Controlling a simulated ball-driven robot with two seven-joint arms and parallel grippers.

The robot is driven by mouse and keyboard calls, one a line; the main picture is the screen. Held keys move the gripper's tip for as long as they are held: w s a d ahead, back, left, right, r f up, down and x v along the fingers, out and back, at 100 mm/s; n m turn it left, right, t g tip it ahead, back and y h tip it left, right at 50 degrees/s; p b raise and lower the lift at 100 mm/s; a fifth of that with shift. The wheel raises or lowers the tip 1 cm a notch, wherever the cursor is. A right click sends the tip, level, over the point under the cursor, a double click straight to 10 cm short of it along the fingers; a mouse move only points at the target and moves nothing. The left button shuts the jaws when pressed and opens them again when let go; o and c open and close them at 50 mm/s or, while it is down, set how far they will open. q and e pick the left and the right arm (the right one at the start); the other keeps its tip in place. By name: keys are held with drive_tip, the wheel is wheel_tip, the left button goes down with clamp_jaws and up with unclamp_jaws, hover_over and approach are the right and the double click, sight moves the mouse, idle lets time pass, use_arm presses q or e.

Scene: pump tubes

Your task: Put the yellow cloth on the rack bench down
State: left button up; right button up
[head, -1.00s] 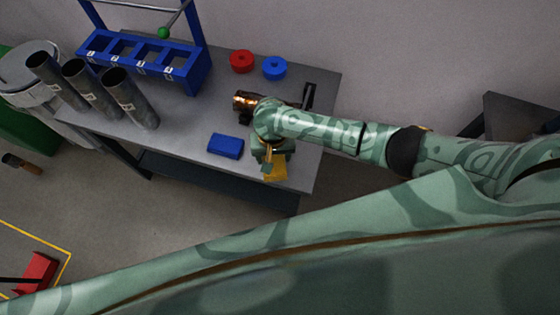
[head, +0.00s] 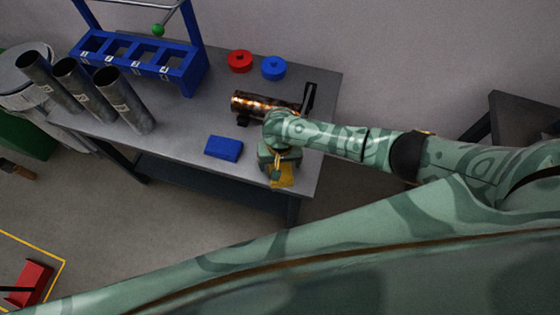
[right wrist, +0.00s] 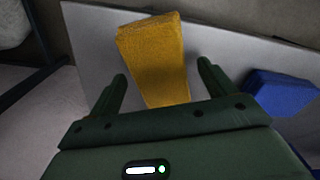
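The yellow cloth (head: 283,178) is at the front right part of the grey rack bench (head: 180,125), near the front edge. In the right wrist view the cloth (right wrist: 155,55) looks like a flat strip against the bench top, its near end hidden by my gripper. My right gripper (head: 277,165) is close over the cloth in the head view. In the right wrist view its two fingers (right wrist: 163,80) stand apart on either side of the cloth, with a gap visible on both sides. I cannot tell whether the cloth fully rests on the bench. My left gripper is not in view.
A blue block (head: 223,148) lies left of the right gripper. A copper-coloured cylinder (head: 262,104) sits behind it. Red (head: 240,61) and blue (head: 273,68) discs are at the back. A blue numbered rack (head: 140,57) and three grey tubes (head: 125,102) stand at left.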

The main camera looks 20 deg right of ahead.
sight(280, 165)
wheel_tip(280, 165, up, 12)
drive_tip(key=p, duration=0.7)
drive_tip(key=shift+r, duration=0.15)
